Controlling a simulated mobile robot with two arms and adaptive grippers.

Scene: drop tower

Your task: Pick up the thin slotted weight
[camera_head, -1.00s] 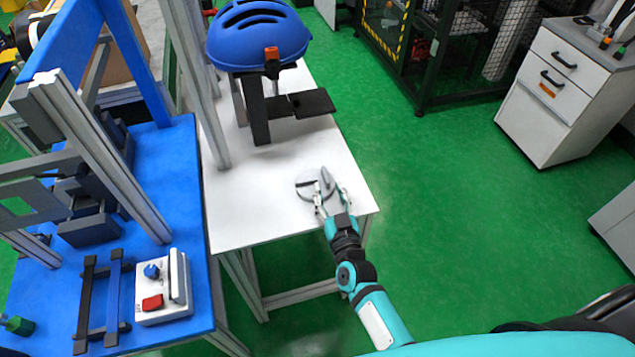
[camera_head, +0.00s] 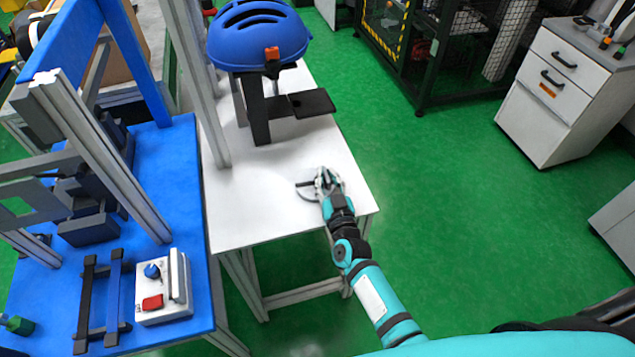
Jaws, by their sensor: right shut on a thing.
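My right gripper (camera_head: 325,179) is shut on a thin grey slotted weight at the table's front right part. The fingers cover most of what they hold. I cannot tell whether the pale disc and the held piece are separate, or whether the held piece is clear of the table. My left gripper is not in view.
The white table (camera_head: 262,205) has free room left of the gripper. A blue helmet (camera_head: 258,38) sits on a dark stand behind. A blue bench (camera_head: 185,215) at left carries a metal frame and a control box (camera_head: 163,290) with a red button. Green floor is open at right.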

